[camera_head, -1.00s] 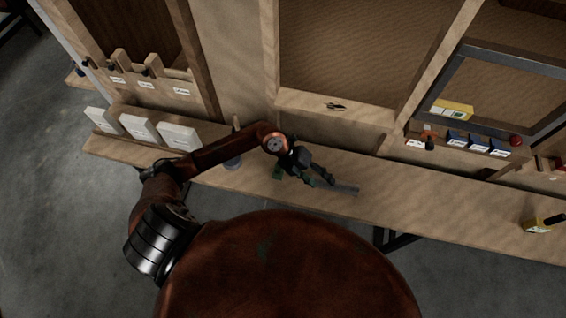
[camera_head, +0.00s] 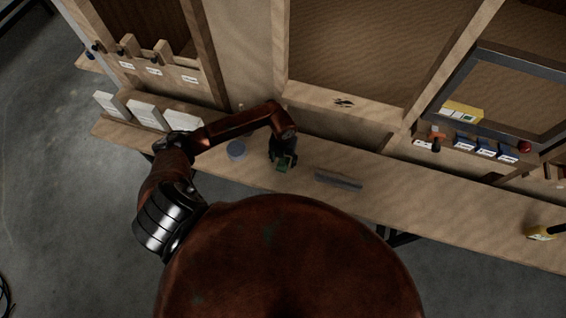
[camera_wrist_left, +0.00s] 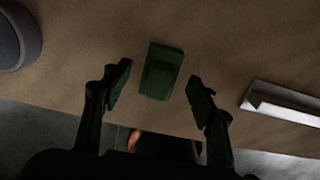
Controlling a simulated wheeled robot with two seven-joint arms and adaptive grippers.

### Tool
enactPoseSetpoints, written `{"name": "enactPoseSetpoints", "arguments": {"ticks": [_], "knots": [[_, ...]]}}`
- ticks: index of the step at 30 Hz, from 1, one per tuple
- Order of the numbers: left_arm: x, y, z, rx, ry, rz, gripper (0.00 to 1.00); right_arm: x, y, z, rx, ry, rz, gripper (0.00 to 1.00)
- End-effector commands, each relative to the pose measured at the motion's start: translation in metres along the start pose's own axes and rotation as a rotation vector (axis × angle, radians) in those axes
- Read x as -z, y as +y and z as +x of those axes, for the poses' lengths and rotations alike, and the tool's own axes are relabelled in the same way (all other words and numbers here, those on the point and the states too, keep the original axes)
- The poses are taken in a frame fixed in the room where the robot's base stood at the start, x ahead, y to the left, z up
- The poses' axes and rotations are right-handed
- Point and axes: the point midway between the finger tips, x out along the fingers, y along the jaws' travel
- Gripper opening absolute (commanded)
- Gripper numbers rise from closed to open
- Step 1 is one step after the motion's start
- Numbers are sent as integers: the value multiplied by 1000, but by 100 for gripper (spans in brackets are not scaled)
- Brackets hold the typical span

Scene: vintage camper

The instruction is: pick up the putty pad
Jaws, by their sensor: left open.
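A small green block, which looks like the putty pad (camera_wrist_left: 161,71), lies on the wooden bench top in the left wrist view. In the head view it is mostly hidden by my left gripper (camera_head: 284,163), which points down over it. In the left wrist view my left gripper (camera_wrist_left: 158,88) is open, with one finger on each side of the pad. Gaps show between the pad and both fingers, and the fingertips are level with its nearer part. My right gripper is not in view.
A grey metal channel (camera_wrist_left: 285,103) lies right of the pad, also seen in the head view (camera_head: 338,180). A round grey-blue object (camera_head: 236,149) stands to its left. White boxes (camera_head: 145,115) stand further left on the bench (camera_head: 400,195). The bench's front edge is near.

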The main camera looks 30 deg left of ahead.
Motion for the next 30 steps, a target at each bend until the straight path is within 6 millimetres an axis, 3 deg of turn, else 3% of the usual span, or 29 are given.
{"name": "enactPoseSetpoints", "arguments": {"ticks": [9, 30], "knots": [[1, 0, 7, 0, 1, 1, 52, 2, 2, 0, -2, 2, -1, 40], [0, 0, 6, 1, 1, 1, 7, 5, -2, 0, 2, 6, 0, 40]]}}
